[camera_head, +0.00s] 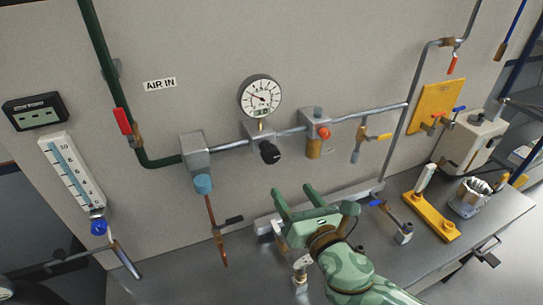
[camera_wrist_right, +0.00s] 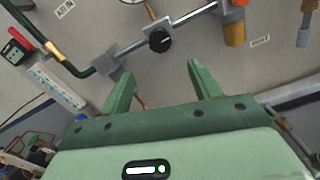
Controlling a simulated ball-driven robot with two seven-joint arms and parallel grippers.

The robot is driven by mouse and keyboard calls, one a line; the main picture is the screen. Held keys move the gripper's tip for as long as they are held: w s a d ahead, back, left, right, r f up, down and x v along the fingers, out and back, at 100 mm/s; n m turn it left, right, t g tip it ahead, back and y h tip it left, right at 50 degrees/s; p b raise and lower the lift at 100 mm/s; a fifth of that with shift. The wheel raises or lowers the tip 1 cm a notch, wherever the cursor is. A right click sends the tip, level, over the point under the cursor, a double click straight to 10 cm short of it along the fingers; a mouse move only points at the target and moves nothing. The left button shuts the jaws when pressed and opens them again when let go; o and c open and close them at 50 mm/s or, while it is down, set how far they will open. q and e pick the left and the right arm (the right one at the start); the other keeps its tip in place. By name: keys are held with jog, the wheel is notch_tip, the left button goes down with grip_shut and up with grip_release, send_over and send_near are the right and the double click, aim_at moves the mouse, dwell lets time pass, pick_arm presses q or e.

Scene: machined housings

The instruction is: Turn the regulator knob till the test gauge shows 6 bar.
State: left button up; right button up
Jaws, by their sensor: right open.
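The regulator knob (camera_head: 270,152) is black and round, on the pipe below the gauge. It also shows in the right wrist view (camera_wrist_right: 160,40), beyond my fingers and near the gap between them. The test gauge (camera_head: 260,96) has a white round dial with a dark needle pointing to the upper left; its numbers are too small to read. Only the lower edge of the gauge shows in the wrist view. My right gripper (camera_head: 293,196) is open and empty, below the knob and apart from it. My left gripper is not in view.
A grey pipe (camera_head: 364,113) runs along the wall, with a relief valve with a red cap (camera_head: 323,133) right of the knob. The bench (camera_head: 190,275) holds fittings and a yellow fixture (camera_head: 432,216).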

aim_at(272, 160)
jog(key=x, duration=1.4)
jog(key=c, duration=1)
